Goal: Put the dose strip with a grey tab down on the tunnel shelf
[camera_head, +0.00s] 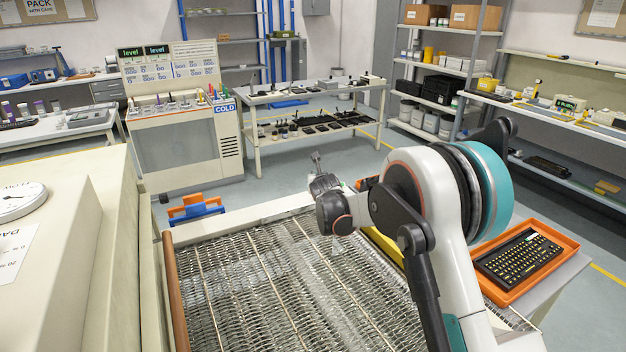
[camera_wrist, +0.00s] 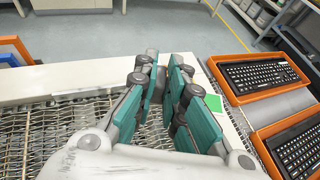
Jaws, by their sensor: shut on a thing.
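My gripper (camera_wrist: 163,72) has its teal-padded fingers brought close together at the tips, shut on the dose strip. The strip is almost wholly hidden between the pads. A small grey piece (camera_wrist: 152,53) at the far end of the fingertips may be its grey tab. The fingers are above the pale ledge (camera_wrist: 70,82) at the end of the wire mesh belt. The ledge also shows in the head view (camera_head: 262,212); I cannot tell whether it is the tunnel shelf. In the head view the strip cannot be made out.
A green square (camera_wrist: 213,103) lies right of my fingers. Orange trays with black keyboards (camera_wrist: 262,75) stand at the right, one also in the head view (camera_head: 520,258). The mesh belt (camera_head: 250,285) is bare. A cream machine (camera_head: 105,250) stands left.

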